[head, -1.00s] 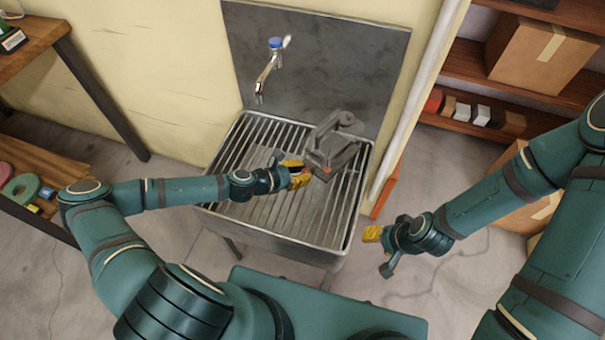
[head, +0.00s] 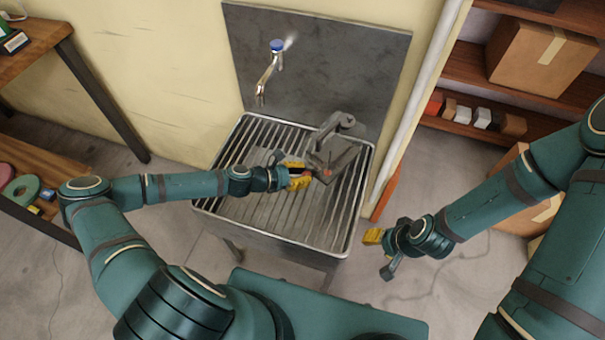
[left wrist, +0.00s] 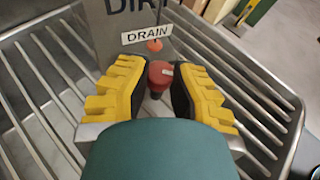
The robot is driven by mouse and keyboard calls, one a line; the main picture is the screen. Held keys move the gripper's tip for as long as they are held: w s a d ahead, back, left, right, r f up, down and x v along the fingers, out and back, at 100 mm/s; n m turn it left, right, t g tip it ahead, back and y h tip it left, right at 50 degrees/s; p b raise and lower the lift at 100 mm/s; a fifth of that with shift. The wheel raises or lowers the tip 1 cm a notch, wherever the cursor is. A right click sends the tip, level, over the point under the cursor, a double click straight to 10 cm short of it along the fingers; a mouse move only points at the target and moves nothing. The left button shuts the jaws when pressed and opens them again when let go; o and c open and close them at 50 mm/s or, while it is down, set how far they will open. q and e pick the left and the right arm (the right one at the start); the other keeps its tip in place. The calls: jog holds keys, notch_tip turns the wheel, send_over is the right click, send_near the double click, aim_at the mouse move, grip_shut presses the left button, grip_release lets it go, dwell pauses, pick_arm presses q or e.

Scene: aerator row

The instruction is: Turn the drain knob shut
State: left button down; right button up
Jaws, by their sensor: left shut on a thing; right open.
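The red drain knob (left wrist: 160,75) sits on a dark stem between the fingers of my left gripper (left wrist: 163,92) in the left wrist view. A pale mark shows on its upper right. My left gripper (head: 299,175) is shut on it, in front of the grey bin (head: 343,158) over the sink. A white label reading DRAIN (left wrist: 147,34) is on the bin's face, above the knob, with a small orange ball (left wrist: 154,46) hanging just below it. My right gripper (head: 373,237) is open and empty, right of the sink.
The slatted metal sink (head: 222,200) lies under the bin. A tap (head: 267,75) with a blue top is on the back panel above. Shelves with boxes (head: 545,55) stand at right. A wooden table (head: 35,45) is at left.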

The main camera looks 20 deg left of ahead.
pick_arm(q)
jog(key=shift+f, duration=0.1)
dwell(0.3)
jog(key=c, duration=0.7)
grip_release()
jog(key=shift+c, duration=0.2)
jog(key=v, duration=1.2)
